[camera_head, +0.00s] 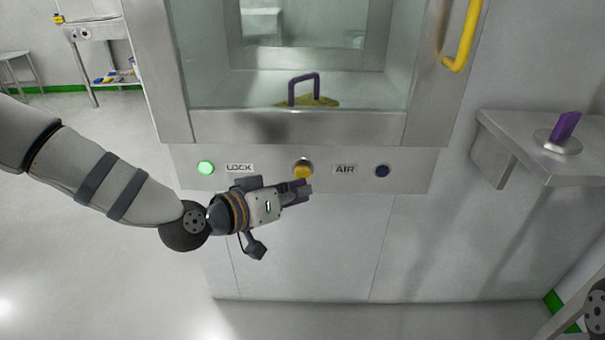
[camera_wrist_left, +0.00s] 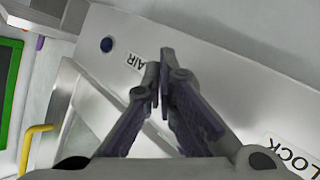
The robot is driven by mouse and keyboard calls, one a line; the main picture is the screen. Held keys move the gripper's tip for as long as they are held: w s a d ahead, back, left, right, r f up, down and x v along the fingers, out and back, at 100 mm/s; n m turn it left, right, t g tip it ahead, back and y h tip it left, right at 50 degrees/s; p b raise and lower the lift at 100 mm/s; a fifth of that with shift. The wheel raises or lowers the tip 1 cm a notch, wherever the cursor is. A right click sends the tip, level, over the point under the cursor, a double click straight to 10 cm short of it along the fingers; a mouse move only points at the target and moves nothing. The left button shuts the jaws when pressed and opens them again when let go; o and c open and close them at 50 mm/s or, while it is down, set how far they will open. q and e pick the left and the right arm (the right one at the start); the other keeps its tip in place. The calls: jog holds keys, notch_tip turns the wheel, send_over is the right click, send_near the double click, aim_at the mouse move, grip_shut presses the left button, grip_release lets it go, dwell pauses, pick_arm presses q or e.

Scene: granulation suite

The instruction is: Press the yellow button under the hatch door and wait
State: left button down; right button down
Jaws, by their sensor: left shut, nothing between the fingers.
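The hatch door (camera_head: 412,118) is a framed glass door with a yellow handle (camera_head: 462,35), and it looks shut. On the panel (camera_head: 225,155) under it, the yellow button (camera_head: 303,171) sits between the LOCK and AIR labels. My left gripper (camera_head: 308,189) is shut and empty, its fingertips just below and in front of the button in the head view. I cannot tell whether they touch it. In the left wrist view the shut fingers (camera_wrist_left: 163,70) point at the panel, and the button is hidden there. My right gripper is not in view.
A lit green lamp (camera_head: 205,168) is left of LOCK, and a dark blue button (camera_head: 382,171) is right of AIR. Behind the glass is a purple handled item (camera_head: 304,88). A steel shelf (camera_head: 520,140) with a purple object (camera_head: 565,126) juts out at the right.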

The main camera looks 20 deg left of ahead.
pick_arm(q)
jog(key=shift+w, duration=0.15)
dwell(0.7)
jog(key=shift+w+a, duration=0.1)
jog(key=shift+w, duration=0.15)
jog(key=shift+w+a, duration=0.15)
jog(key=shift+w, duration=0.35)
dwell(0.6)
jog(key=shift+s+d, duration=0.25)
jog(key=shift+s, duration=0.65)
